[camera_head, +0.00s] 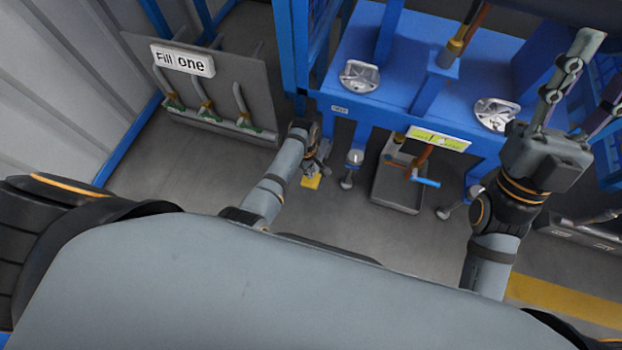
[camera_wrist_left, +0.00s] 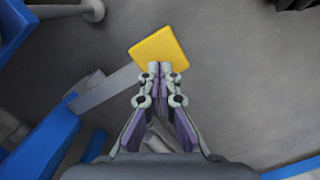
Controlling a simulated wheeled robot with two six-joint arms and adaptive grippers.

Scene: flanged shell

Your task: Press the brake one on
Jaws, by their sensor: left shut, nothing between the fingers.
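A yellow pedal pad (camera_head: 311,183) on a grey lever (camera_wrist_left: 105,90) sits low over the floor beside the blue frame. The pad (camera_wrist_left: 160,48) also shows in the left wrist view. My left gripper (camera_head: 324,170) points down by the pad; in the wrist view its fingertips (camera_wrist_left: 159,68) are together, empty, and overlap the pad's near edge. Whether they touch it cannot be told. My right gripper (camera_head: 597,65) is raised at the right, its fingers apart. No brake label is readable on the pad.
A grey panel with a "Fill one" sign (camera_head: 183,61) and several levers stands at left. The blue frame (camera_head: 400,75) carries metal fittings and a yellow-green label (camera_head: 439,139). A grey tray (camera_head: 395,190) with a blue-handled crank lies right of the pad. Floor left of my left arm is clear.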

